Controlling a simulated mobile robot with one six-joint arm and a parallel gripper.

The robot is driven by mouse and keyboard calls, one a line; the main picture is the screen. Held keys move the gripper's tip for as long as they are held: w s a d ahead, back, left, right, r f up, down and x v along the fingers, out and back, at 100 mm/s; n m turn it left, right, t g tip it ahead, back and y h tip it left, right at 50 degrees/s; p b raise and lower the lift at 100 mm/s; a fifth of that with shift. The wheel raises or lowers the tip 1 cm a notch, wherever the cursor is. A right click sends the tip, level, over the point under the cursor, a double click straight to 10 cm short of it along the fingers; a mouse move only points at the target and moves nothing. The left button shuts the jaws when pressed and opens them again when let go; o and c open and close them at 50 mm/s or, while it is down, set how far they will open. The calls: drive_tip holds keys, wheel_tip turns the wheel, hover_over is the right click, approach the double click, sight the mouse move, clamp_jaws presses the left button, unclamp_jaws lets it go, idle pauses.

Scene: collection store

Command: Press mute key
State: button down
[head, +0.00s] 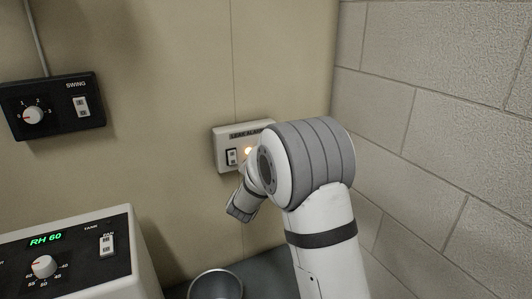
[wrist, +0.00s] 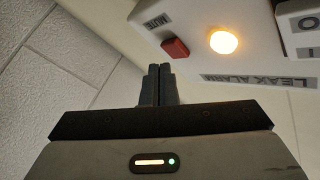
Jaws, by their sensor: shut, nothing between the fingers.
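The mute key is a small red block (wrist: 175,48) beside the word MUTE on the white leak alarm box (wrist: 195,15), seen in the wrist view. An amber lamp (wrist: 223,41) glows beside it. In the head view the leak alarm box (head: 220,138) is on the wall, and my arm hides its right part and the key. My gripper (wrist: 159,70) is shut and empty. Its tips appear just below the key in the wrist view; I see no clear contact. In the head view the fingertips cannot be made out.
The box also carries a rocker switch (head: 231,156). A black SWING panel (head: 52,105) hangs at the left. A white unit reading RH 60 (head: 75,255) stands lower left, near a dark round bowl (head: 216,284). A block wall (head: 440,110) closes off the right.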

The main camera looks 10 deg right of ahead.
drive_tip(key=s, duration=0.1)
drive_tip(key=s+d+b, duration=0.1)
drive_tip(key=s, duration=0.1)
drive_tip(key=s+b, duration=0.1)
drive_tip(key=shift+s+d, duration=0.25)
drive_tip(key=shift+s, duration=0.1)
drive_tip(key=shift+r, duration=0.1)
idle(0.7)
